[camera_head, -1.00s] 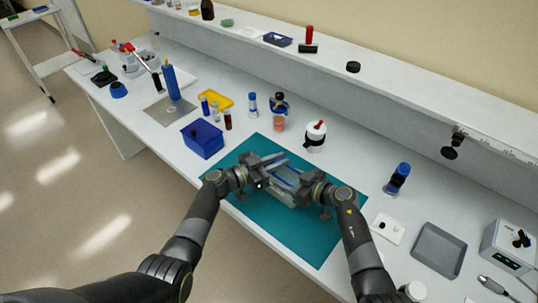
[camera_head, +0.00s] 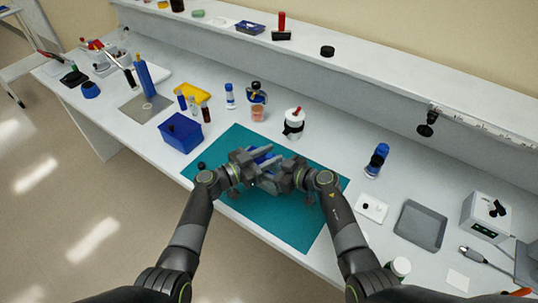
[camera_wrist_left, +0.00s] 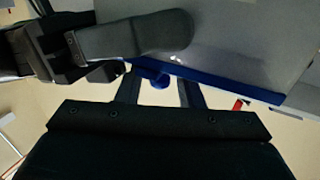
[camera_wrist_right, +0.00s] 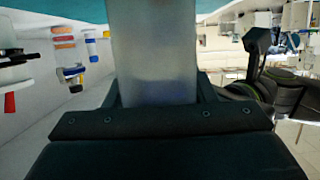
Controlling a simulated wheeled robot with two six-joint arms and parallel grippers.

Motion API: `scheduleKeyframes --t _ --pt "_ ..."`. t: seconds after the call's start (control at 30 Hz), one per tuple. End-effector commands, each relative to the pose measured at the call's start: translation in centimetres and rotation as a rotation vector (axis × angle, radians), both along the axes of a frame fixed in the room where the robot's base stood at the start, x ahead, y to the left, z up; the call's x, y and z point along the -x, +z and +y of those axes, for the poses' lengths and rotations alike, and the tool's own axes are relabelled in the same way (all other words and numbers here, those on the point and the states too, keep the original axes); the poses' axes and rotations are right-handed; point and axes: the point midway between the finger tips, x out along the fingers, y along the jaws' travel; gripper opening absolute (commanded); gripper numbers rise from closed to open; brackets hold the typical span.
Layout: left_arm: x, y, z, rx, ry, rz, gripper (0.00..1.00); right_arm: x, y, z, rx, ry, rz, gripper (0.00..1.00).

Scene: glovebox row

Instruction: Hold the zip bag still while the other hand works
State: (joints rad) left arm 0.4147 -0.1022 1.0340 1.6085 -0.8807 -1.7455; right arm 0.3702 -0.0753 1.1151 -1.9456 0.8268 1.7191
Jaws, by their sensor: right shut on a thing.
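The zip bag (camera_wrist_left: 235,45) is a translucent grey sheet with a blue zip strip (camera_wrist_left: 225,85) along one edge. In the head view it lies above the teal mat (camera_head: 285,228) and is mostly hidden by my grippers. My right gripper (camera_wrist_right: 155,92) is shut on the bag, which stands between its fingers in the right wrist view. My left gripper (camera_wrist_left: 160,90) is open at the zip strip, with a small blue piece (camera_wrist_left: 160,80) between its separated fingers. Whether they touch it I cannot tell. A grey finger of my right gripper crosses the bag in the left wrist view.
A blue bin (camera_head: 181,133) stands left of the mat, with small vials beside it. A blue-capped bottle (camera_head: 377,160), white plate (camera_head: 371,208) and grey tray (camera_head: 420,226) are to the right.

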Motion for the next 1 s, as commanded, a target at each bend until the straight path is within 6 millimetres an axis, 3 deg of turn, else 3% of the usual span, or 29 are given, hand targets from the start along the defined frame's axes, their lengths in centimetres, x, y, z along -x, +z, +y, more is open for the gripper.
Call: scheduleKeyframes --t 0.27,0.6,0.8,1.0 --pt "1.7 -0.1 2.8 -0.003 0.002 -0.001 0.34 0.0 0.0 0.0 0.0 -0.001 0.0 0.28" --pt "5.3 -0.1 8.7 -0.004 0.001 0.001 0.34 0.0 0.0 0.0 0.0 0.0 0.0 0.28" --pt "6.1 -0.1 10.1 -0.002 0.001 0.001 0.34 0.0 0.0 0.0 0.0 0.0 0.0 0.28" --pt "6.2 -0.1 10.2 -0.001 0.0 0.001 0.34 0.0 0.0 0.0 0.0 -0.001 0.0 0.28"
